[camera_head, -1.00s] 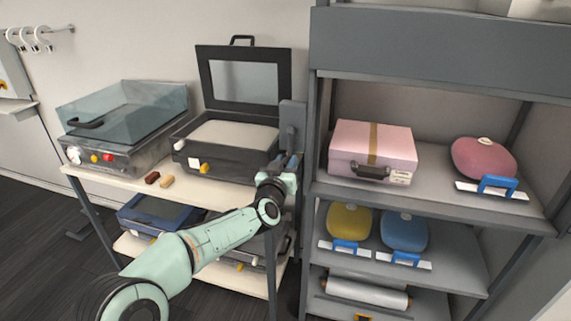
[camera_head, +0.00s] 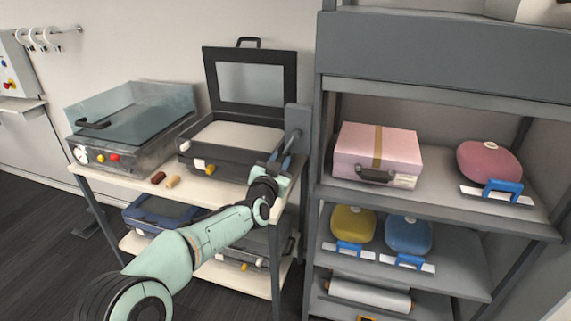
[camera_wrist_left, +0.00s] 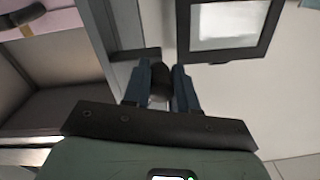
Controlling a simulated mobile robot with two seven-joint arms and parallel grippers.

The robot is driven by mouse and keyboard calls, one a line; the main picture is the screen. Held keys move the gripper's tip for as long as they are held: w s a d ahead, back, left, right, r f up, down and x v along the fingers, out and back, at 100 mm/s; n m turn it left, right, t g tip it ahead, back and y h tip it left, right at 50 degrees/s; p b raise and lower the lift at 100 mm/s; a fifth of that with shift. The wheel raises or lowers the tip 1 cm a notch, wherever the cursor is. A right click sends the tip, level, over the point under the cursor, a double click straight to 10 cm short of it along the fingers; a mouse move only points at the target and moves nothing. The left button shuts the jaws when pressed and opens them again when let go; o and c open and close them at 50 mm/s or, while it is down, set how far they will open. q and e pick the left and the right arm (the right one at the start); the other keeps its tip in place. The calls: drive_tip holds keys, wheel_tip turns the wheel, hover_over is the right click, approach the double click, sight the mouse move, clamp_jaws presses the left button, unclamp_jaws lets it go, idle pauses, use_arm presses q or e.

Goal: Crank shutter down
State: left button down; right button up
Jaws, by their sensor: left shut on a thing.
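The shutter (camera_head: 440,65) is a dark grey panel across the top of the shelf unit; the shelf openings below it are uncovered. A grey crank housing (camera_head: 298,118) sits on the unit's left side. My left gripper (camera_head: 284,150) is just below and in front of the housing. In the left wrist view its two dark fingers (camera_wrist_left: 160,82) are shut on a dark rounded crank handle (camera_wrist_left: 159,88). The fingers hide most of the handle. My right gripper is in neither view.
The shelf unit holds a pink case (camera_head: 376,155), a red rounded bag (camera_head: 489,160), yellow (camera_head: 352,222) and blue (camera_head: 408,233) bags, and a white roll (camera_head: 370,293). Left of my gripper, an open black case (camera_head: 235,135) and a glass-lidded appliance (camera_head: 130,120) stand on a table (camera_head: 110,182).

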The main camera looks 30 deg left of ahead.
use_arm(q)
drive_tip(key=s+a+r+m+b, duration=0.1)
drive_tip(key=a+r+m, duration=0.3)
drive_tip(key=m, duration=1.2)
drive_tip(key=shift+r+h, duration=0.3)
drive_tip(key=shift+r, duration=2.1)
drive_tip(key=shift+d, duration=0.1)
drive_tip(key=c, duration=0.9)
unclamp_jaws()
